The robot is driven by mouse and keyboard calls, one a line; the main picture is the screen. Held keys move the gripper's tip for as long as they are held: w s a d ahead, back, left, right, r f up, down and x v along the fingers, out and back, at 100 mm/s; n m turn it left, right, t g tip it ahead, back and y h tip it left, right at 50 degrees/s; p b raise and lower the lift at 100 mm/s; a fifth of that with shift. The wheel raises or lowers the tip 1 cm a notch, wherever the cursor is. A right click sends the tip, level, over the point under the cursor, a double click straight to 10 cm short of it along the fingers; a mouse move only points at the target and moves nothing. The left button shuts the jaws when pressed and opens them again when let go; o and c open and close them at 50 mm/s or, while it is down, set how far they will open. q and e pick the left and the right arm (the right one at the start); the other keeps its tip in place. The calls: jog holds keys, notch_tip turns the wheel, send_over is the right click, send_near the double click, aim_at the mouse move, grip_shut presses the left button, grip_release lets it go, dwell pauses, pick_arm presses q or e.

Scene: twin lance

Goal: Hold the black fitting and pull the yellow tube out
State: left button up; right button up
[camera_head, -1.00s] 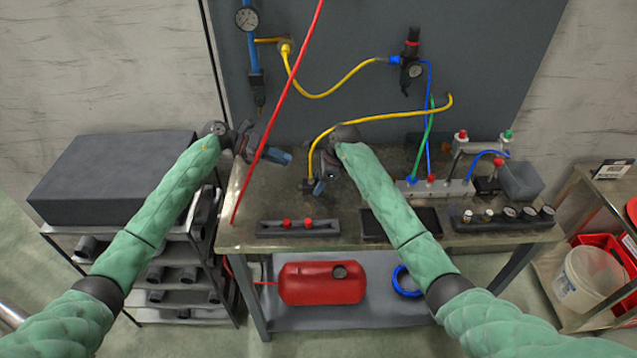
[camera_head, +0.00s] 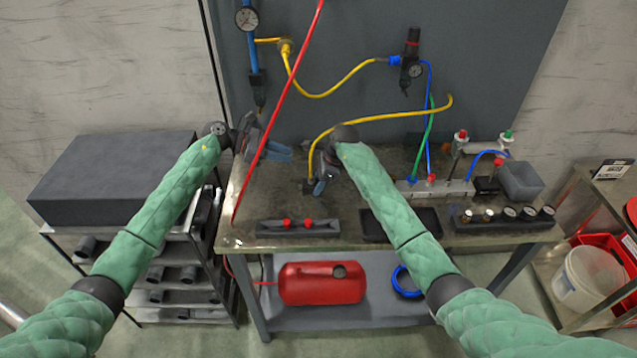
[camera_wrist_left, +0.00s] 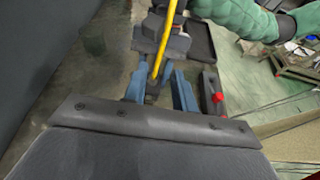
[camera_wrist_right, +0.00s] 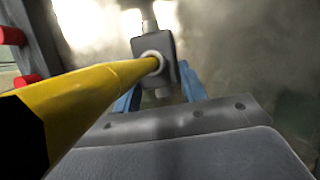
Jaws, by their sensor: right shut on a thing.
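The black fitting (camera_wrist_right: 168,45), with a pale collar, sits between the blue fingers of my right gripper (camera_wrist_right: 160,88). The yellow tube (camera_wrist_right: 85,95) runs out of that collar toward the camera. In the head view the fitting (camera_head: 308,187) is low over the bench, partly hidden by my right gripper (camera_head: 321,185), and the yellow tube (camera_head: 375,117) arches up and right from it. My left gripper (camera_head: 288,153) is open, up and left of the fitting. In the left wrist view the tube (camera_wrist_left: 165,45) passes in line with the gap between its fingers (camera_wrist_left: 160,85); I cannot tell their depth apart.
A rack with red knobs (camera_head: 299,229) and a black tray (camera_head: 372,225) lie at the bench front. A second yellow tube (camera_head: 340,85) hangs on the back panel. Manifolds (camera_head: 450,188) fill the right side.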

aim_at(311, 161)
pick_arm(q)
jog(key=shift+x, duration=4.45)
grip_shut()
